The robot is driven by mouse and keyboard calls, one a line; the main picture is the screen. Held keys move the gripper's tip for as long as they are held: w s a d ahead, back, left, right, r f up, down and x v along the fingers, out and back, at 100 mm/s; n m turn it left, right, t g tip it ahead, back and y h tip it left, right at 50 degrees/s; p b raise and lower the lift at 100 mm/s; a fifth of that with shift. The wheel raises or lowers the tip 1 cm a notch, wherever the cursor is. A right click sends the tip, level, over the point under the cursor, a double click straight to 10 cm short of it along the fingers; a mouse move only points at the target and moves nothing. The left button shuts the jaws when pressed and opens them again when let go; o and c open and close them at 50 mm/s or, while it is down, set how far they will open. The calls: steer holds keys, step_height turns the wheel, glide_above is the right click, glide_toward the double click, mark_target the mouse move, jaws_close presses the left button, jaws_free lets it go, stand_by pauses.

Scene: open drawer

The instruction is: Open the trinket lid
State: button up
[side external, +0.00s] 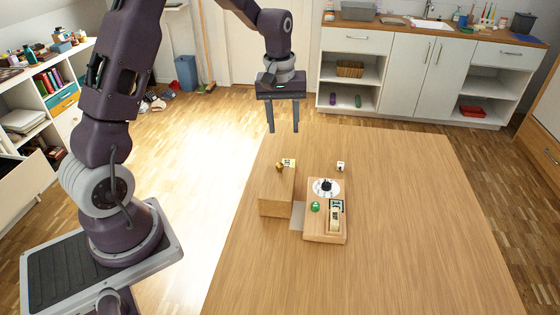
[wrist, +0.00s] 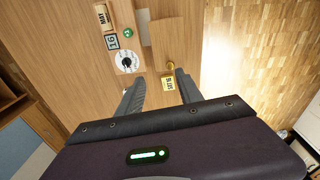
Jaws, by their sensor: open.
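A plain wooden box (side external: 276,206) stands on the wooden table, left of a flat wooden board. A small gold knob (side external: 279,167) and a small printed card (side external: 288,162) are at the far end of its top. The knob (wrist: 170,66) and card (wrist: 168,83) also show in the wrist view, between my fingers in the picture. I cannot make out a lid seam on the box (wrist: 178,30). My gripper (side external: 284,130) is open and empty, fingers pointing down, above and beyond the box's far end. Its fingers (wrist: 160,76) touch nothing.
The wooden board (side external: 325,238) holds a white dial (side external: 326,188), a green round piece (side external: 315,207) and calendar blocks (side external: 335,213). A small white cube (side external: 340,166) lies beyond it. The table's right side (side external: 420,220) is clear.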

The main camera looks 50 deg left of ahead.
steer(key=n+g, duration=0.1)
steer(key=n, duration=0.1)
glide_above(280, 165)
step_height(280, 165, down, 9)
steer(key=shift+r, duration=0.1)
step_height(280, 165, down, 7)
steer(key=shift+r, duration=0.1)
jaws_close()
stand_by(0.8)
